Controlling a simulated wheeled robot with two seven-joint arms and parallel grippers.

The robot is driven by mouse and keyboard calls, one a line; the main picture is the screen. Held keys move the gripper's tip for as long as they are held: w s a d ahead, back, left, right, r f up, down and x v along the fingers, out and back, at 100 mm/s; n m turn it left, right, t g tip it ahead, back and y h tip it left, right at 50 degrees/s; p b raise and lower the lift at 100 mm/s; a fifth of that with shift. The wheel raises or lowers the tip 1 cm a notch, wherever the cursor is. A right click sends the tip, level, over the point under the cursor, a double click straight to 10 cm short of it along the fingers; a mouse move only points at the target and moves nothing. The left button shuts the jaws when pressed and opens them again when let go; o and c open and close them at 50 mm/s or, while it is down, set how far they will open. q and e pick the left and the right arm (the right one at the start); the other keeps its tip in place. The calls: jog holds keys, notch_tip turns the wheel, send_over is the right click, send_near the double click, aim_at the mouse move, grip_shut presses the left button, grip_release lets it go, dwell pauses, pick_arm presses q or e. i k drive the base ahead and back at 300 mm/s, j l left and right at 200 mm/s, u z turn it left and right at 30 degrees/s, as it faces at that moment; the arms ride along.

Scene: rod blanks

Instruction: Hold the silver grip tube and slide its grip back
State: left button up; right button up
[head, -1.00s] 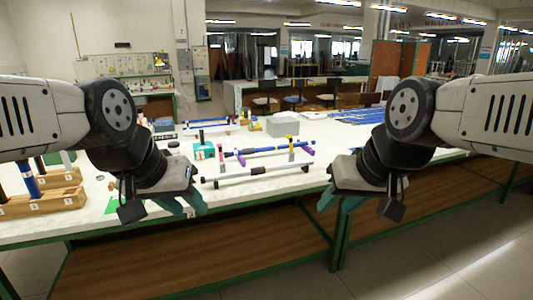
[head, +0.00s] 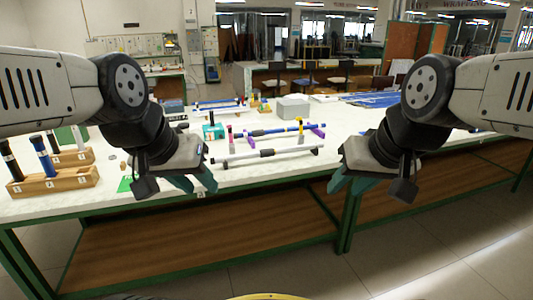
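The silver grip tube (head: 290,151) lies crosswise near the front edge of the table, with dark pieces at its ends. Its dark grip (head: 267,153) sits around the tube near mid-length. My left gripper (head: 194,183) is in front of the tube's left end, apart from it, with teal fingers spread and empty. My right gripper (head: 352,184) is beyond the tube's right end, in front of the table edge, also spread and empty.
Behind lies a blue tube (head: 280,130) with purple supports and red and yellow uprights. A teal box (head: 213,131) and grey box (head: 293,106) stand further back. Wooden blocks holding rods (head: 62,182) are at the left. The white tabletop (head: 150,200) has a green front frame.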

aim_at(270, 152)
jog(key=i+l+u, duration=0.3)
jog(key=i+l, duration=0.5)
jog(key=i, duration=0.2)
jog(key=i+l+u, duration=0.35)
jog(key=i+l, duration=0.55)
jog(key=l, duration=0.15)
